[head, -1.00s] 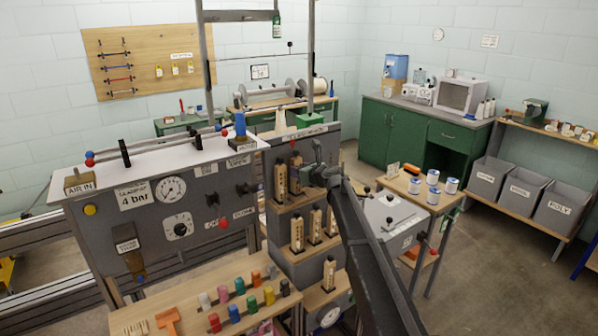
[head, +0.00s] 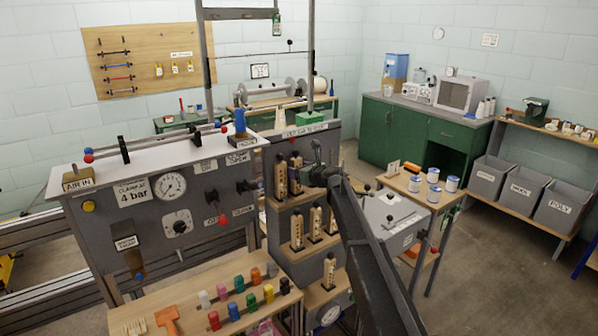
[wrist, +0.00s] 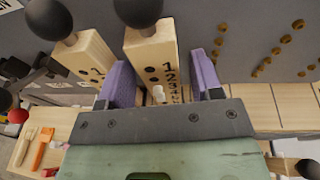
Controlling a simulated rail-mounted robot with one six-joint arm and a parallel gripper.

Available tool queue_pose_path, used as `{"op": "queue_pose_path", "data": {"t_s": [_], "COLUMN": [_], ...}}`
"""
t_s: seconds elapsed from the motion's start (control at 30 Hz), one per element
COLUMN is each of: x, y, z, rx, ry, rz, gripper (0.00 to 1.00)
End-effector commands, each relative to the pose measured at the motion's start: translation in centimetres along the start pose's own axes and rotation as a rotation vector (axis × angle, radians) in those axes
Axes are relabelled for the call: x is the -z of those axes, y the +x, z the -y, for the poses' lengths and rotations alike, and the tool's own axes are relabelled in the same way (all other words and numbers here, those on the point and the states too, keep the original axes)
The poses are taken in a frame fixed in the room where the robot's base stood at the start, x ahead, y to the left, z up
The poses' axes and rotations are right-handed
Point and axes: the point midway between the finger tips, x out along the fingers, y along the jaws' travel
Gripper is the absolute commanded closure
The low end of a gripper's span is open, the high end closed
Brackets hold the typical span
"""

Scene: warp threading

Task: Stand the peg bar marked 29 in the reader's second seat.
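Several pale wooden peg bars with black knobs stand on a grey stepped stand (head: 290,224) in the head view. Two are on its top step, including the right one (head: 296,172). My gripper (wrist: 160,68) has its purple fingers on either side of one peg bar (wrist: 152,48) in the wrist view, with a gap on the right, so it looks open. Printed figures and dark holes show on that bar. A second bar (wrist: 82,60) stands left of it, outside the fingers. No marking 29 is readable. I cannot tell which part is the reader or its second seat.
A wooden bench with coloured pegs (head: 240,300) is at front left, beside the grey air panel (head: 150,215). A grey upright panel (head: 325,142) rises behind the bars. A small table with blue-and-white cans (head: 432,176) stands to the right. Open floor lies farther right.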

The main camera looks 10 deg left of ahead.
Motion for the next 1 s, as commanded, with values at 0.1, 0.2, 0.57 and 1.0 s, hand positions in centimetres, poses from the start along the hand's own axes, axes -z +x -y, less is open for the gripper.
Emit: {"op": "queue_pose_path", "data": {"t_s": [0.1,0.2,0.57,1.0], "x": [0.0,0.0,-0.2,0.0], "y": [0.0,0.0,-3.6,-10.9], "z": [0.0,0.0,-0.2,-0.1], "rx": [0.0,0.0,0.0,-0.001], "ry": [0.0,0.0,0.001,-0.002], "rz": [0.0,0.0,0.0,0.0], "gripper": [0.32,0.32,0.32,0.32]}}
